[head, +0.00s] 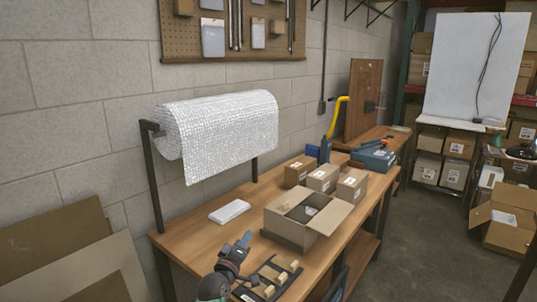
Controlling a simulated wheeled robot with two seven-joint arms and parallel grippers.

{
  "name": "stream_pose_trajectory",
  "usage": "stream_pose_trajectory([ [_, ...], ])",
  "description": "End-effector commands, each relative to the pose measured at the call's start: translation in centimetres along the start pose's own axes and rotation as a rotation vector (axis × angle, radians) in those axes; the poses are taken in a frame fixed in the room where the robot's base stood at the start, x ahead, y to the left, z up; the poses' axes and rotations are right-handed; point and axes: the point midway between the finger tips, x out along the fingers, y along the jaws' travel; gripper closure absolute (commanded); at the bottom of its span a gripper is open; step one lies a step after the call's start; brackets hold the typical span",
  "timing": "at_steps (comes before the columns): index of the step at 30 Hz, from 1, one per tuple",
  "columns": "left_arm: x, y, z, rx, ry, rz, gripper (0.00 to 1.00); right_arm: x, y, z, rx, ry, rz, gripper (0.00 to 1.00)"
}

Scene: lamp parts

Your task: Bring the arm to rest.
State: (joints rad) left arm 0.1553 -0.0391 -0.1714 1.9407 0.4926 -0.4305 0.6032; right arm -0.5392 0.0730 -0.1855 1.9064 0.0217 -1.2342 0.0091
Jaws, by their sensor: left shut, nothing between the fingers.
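My left gripper (246,238) is at the lower middle of the head view, above the near end of the wooden workbench (190,238). Its dark fingers are shut with nothing between them. The fingers point away from me, toward the open cardboard box (290,236), and are apart from it in the picture. My right gripper is not in view.
A black tray with several light blocks (268,280) lies right beside my left gripper. A white flat pack (229,212) lies beyond it. Closed boxes (322,178) and a blue toolbox (373,159) stand further back. A bubble-wrap roll (220,125) hangs over the bench's left side.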

Motion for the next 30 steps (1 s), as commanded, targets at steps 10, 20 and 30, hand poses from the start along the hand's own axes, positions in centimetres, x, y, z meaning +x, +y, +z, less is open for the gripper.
stream_pose_trajectory([
  [10, -4.2, -3.2, 2.5, 0.105, -0.093, -0.11, 1.0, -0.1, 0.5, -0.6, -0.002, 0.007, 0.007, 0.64],
  [20, -13.0, -8.2, 6.6, 0.288, -0.282, -0.303, 1.0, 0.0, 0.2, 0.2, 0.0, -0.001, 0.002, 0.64],
  [30, -30.0, -13.5, 11.1, 0.553, -0.645, -0.602, 1.0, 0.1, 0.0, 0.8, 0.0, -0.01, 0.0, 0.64],
])
